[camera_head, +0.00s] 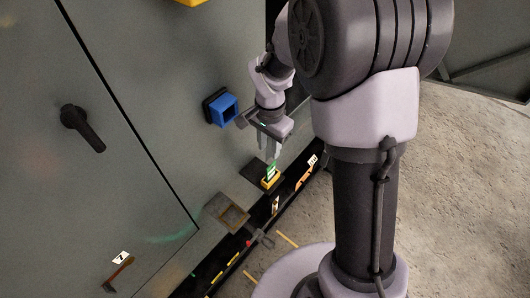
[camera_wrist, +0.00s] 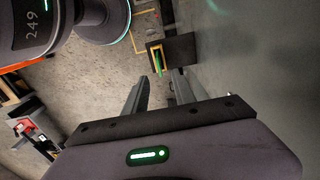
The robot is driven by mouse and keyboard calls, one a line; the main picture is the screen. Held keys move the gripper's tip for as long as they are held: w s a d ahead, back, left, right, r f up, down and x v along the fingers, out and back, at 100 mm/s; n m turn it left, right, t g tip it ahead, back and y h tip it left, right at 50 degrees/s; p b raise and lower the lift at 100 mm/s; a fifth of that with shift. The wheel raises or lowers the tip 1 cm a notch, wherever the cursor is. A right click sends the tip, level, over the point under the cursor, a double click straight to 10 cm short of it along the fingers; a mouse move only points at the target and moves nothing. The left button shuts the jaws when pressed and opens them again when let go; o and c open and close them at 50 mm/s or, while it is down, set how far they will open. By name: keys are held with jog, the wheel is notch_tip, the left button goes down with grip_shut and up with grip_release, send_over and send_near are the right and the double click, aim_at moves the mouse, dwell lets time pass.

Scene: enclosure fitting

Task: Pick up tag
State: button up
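A small green and white piece, which looks like the tag (camera_head: 270,169), stands in a yellow-framed holder (camera_head: 271,182) on the cabinet front. In the wrist view the tag (camera_wrist: 157,62) shows as a green strip inside the yellow frame. My gripper (camera_head: 272,155) is right at the tag in the head view. In the wrist view the two fingers of my gripper (camera_wrist: 161,77) are apart, with the tag just beyond the gap between their tips. I cannot tell whether a finger touches it.
A blue square socket (camera_head: 223,109) sticks out of the cabinet (camera_head: 180,50) near my arm. A black handle (camera_head: 82,127) is on the door. Several small items lie in a dark tray along the cabinet's foot.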

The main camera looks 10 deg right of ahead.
aim_at(271, 171)
notch_tip(271, 171, down, 8)
jog(key=shift+s+b, duration=0.1)
jog(key=shift+b, duration=1.1)
jog(key=f+b, duration=0.1)
jog(key=f, duration=0.2)
jog(key=f+b, duration=0.1)
jog(key=f, duration=0.1)
jog(key=shift+d+f+b, duration=0.2)
jog(key=shift+d+b, duration=0.15)
jog(key=shift+d, duration=0.05)
jog(key=shift+r, duration=0.15)
jog(key=shift+c, duration=0.9)
grip_shut()
